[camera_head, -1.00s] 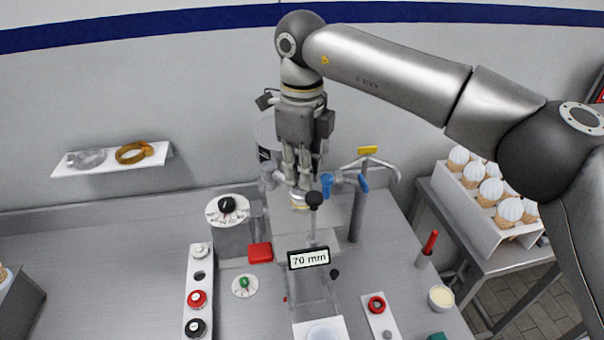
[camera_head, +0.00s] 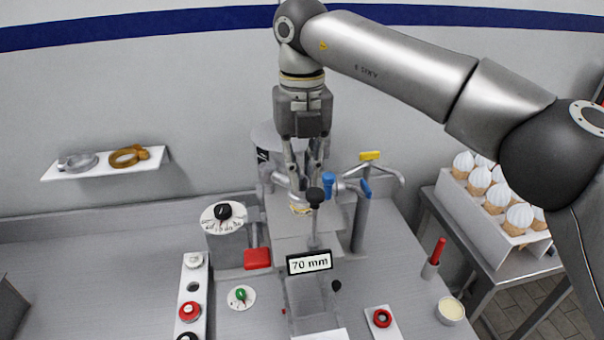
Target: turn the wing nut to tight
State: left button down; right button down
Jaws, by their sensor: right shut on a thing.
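My right gripper (camera_head: 304,184) points straight down at the middle of the machine. Its fingers are closed around a small part above a tan ring (camera_head: 299,210). That part sits where the wing nut would be, but the fingers hide nearly all of it, so its wing angle cannot be told. Just right of the fingertips are a blue-topped part (camera_head: 328,180) and a black knob (camera_head: 315,195) on a rod. My left gripper is not in view.
A yellow-tipped lever (camera_head: 369,156) and a blue handle (camera_head: 365,189) stand close on the right. A dial (camera_head: 222,216) is at left, and a 70 mm sign (camera_head: 309,262) in front. A rack of cones (camera_head: 497,196) stands at right. The left counter is mostly clear.

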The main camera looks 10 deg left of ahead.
jog(key=shift+m+b, duration=0.65)
jog(key=shift+m, duration=1.55)
jog(key=shift+r, duration=0.1)
jog(key=c, duration=1.4)
grip_release()
